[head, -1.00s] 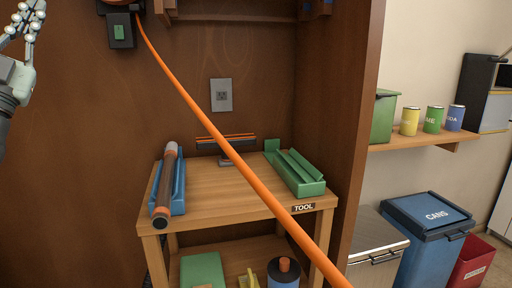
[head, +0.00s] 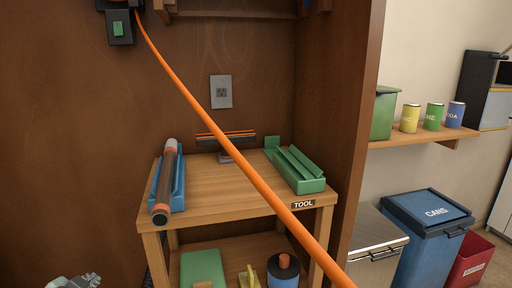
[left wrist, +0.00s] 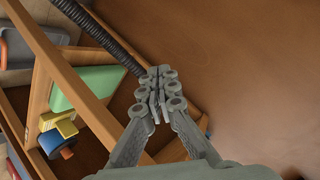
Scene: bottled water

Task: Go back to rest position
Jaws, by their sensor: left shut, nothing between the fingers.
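My left gripper (head: 78,281) shows only at the bottom left edge of the head view, low in front of the brown wooden wall. In the left wrist view the left gripper (left wrist: 157,105) has its fingers together with nothing between them. It is apart from the wooden tool cart (head: 235,185), whose frame and lower shelf show to its left in the wrist view. My right gripper is in neither view.
An orange cable (head: 207,115) crosses the head view diagonally. The cart holds a dark roller (head: 166,185) on a blue tray and a green holder (head: 297,170). A blue cans bin (head: 425,225) stands at right, with a red bin (head: 468,262) beside it.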

